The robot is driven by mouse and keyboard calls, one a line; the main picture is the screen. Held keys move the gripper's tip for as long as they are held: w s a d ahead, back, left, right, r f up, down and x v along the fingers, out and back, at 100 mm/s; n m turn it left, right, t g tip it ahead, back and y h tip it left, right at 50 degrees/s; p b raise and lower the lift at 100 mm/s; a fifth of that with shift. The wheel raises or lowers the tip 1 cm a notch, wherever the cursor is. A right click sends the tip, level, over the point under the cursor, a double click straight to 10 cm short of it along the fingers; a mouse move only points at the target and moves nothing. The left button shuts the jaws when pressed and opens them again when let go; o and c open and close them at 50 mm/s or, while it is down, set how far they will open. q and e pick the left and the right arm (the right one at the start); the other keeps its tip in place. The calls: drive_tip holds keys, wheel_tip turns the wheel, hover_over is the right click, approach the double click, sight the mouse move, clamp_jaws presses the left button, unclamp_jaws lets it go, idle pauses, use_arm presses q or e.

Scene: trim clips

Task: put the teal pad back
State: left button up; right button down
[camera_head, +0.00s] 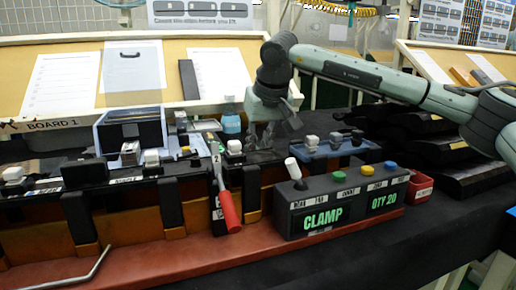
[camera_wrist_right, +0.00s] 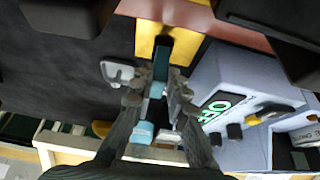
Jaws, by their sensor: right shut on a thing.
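My right gripper (camera_head: 268,128) reaches in from the right, above the back of the row of fixtures. In the right wrist view its fingers (camera_wrist_right: 158,92) are closed around a narrow teal piece (camera_wrist_right: 160,62), which looks like the teal pad. A light blue part (camera_wrist_right: 143,131) shows between the fingers, nearer the palm. In the head view the gripper hides the held piece. My left gripper is not in view.
A grey console reading CLAMP and QTY 20 (camera_head: 325,222) stands in front, with a white lever and buttons. A red-handled tool (camera_head: 229,205) leans on the fixtures. A bent metal rod (camera_head: 80,272) lies front left.

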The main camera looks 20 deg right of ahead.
drive_tip(key=shift+f, duration=0.15)
drive_tip(key=c, duration=1.5)
unclamp_jaws()
drive_tip(key=shift+r, duration=0.25)
drive_tip(key=v, duration=1.2)
drive_tip(key=shift+f, duration=0.1)
